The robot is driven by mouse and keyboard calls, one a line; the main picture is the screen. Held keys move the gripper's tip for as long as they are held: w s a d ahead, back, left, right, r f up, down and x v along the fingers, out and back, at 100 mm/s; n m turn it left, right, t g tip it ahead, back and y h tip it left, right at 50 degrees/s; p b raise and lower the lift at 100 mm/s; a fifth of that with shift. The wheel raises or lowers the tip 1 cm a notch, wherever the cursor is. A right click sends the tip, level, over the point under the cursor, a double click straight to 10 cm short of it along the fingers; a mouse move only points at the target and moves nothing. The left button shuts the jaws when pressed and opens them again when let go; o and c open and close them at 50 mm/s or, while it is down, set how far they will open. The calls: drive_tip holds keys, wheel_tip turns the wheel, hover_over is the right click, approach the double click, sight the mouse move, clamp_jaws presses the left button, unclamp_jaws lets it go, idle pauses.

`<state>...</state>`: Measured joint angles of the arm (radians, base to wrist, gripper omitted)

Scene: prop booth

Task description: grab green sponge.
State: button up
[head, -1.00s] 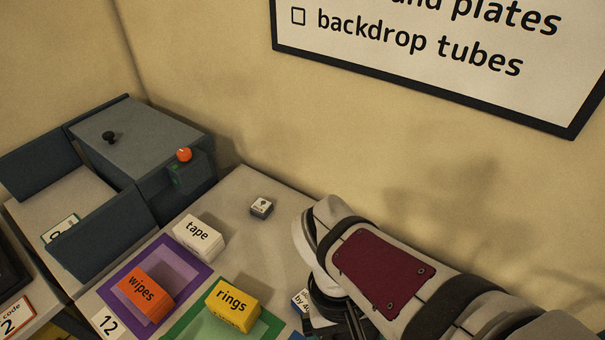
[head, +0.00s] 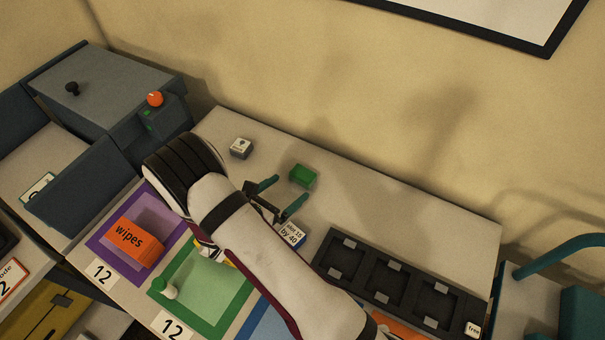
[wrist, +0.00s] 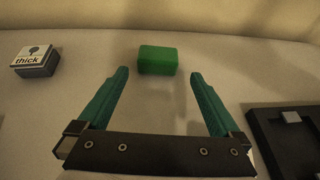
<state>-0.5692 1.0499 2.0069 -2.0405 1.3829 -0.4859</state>
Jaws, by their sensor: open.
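The green sponge (head: 303,176) is a small green block lying on the table towards the wall. In the wrist view the sponge (wrist: 158,60) lies ahead of the fingertips, roughly centred between them and beyond their reach. My gripper (head: 282,196) is open and empty, with its teal fingers pointing towards the sponge. The two fingers of my gripper (wrist: 157,82) stand wide apart in the wrist view, touching nothing.
A small grey box (head: 241,148) marked "thick" in the wrist view (wrist: 36,61) stands left of the sponge. A white-and-blue box (head: 291,236) and a dark slotted tray (head: 390,282) lie to the right. An orange wipes box (head: 135,240) sits on a purple-bordered mat. Table around the sponge is clear.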

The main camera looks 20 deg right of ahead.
sight(298, 180)
drive_tip(key=x, duration=0.7)
drive_tip(key=shift+w, duration=0.2)
drive_tip(key=c, duration=1.1)
